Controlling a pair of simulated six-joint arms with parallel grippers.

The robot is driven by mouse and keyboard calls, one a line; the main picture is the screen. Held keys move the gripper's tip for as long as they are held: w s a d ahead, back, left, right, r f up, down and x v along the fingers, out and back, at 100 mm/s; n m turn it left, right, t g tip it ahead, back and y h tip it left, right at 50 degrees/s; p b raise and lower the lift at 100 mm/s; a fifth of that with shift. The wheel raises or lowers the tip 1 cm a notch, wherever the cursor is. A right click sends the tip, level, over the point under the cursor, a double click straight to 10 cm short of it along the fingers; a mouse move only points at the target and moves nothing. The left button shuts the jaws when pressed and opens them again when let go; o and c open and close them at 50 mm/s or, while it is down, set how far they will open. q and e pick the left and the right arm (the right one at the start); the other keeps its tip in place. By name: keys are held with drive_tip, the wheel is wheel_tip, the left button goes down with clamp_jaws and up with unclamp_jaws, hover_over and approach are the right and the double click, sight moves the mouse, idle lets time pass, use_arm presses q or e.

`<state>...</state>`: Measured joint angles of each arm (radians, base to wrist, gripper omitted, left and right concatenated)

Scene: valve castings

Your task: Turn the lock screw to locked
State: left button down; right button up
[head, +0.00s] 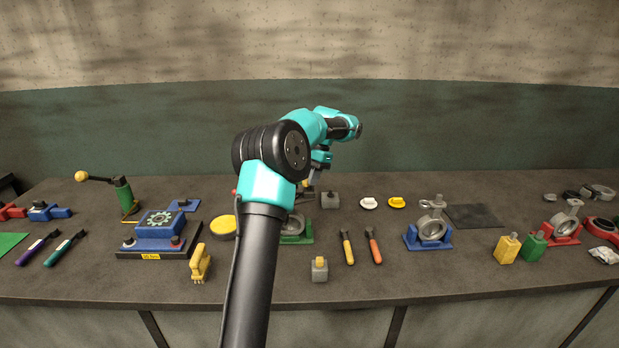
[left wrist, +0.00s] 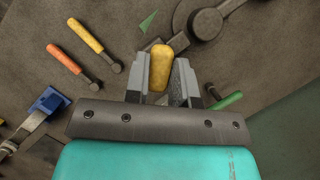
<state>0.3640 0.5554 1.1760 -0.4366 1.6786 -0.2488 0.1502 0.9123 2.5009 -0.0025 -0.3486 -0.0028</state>
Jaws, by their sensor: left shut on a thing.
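My left gripper (head: 309,185) is low behind my own arm in the head view, above the green-based valve casting (head: 296,238). In the left wrist view its jaws (left wrist: 163,82) are shut on a yellow piece (left wrist: 161,62) with a rounded end. I cannot tell whether this piece is the lock screw itself or a tool. Beside it in the left wrist view is a round grey casting part (left wrist: 204,25) with an arm. Green corners of the base show on both sides. My arm covers much of this casting in the head view. My right gripper is not in view.
A blue-based casting (head: 430,236) and a red-based one (head: 563,232) stand to the right. Yellow (head: 347,246) and orange-handled (head: 374,246) tools lie in front. A grey block with a yellow top (head: 320,268) stands near the front edge. A blue fixture (head: 158,232) is at left.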

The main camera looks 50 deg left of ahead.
use_arm(q)
drive_tip(key=m+y, duration=0.1)
drive_tip(key=m, duration=0.3)
drive_tip(key=shift+r+m+t+y, duration=0.2)
drive_tip(key=shift+m+t+y, duration=0.1)
drive_tip(key=shift+y, duration=0.1)
drive_tip(key=shift+m+t+y, duration=0.4)
drive_tip(key=shift+m+y, duration=0.3)
drive_tip(key=shift+m, duration=1.3)
drive_tip(key=c, duration=1)
unclamp_jaws()
drive_tip(key=shift+d+f, duration=0.1)
drive_tip(key=shift+o, duration=0.2)
drive_tip(key=v, duration=1.7)
drive_tip(key=shift+w+d, duration=0.1)
